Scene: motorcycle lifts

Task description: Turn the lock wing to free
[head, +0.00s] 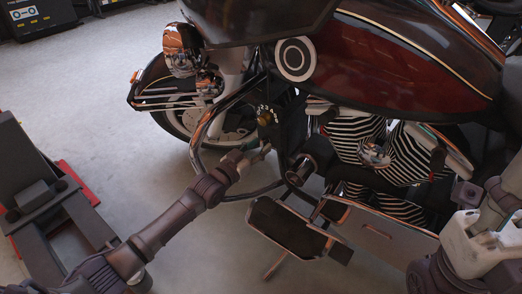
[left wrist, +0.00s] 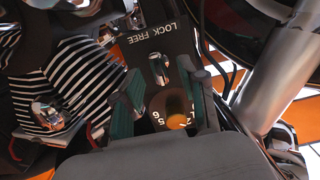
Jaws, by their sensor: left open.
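The lock wing (left wrist: 158,68) is a small shiny metal piece on a dark panel, just below the white words LOCK and FREE in the left wrist view. I cannot tell which word it points to. My left gripper (left wrist: 163,84) is open, its two dark teal fingers on either side of the wing with gaps visible. I cannot tell how far the fingertips are from the panel. In the head view my left gripper (head: 258,152) is at the panel in front of the motorcycle, and the wing is not distinguishable. My right arm shows at the lower right; its fingers are out of frame.
A brass-coloured knob (head: 264,117) with numerals sits on the same panel; it also shows in the left wrist view (left wrist: 178,121) near the fingers. The motorcycle (head: 405,65) with chrome bars fills the right. A dark lift part (head: 35,195) stands left. Grey floor lies between.

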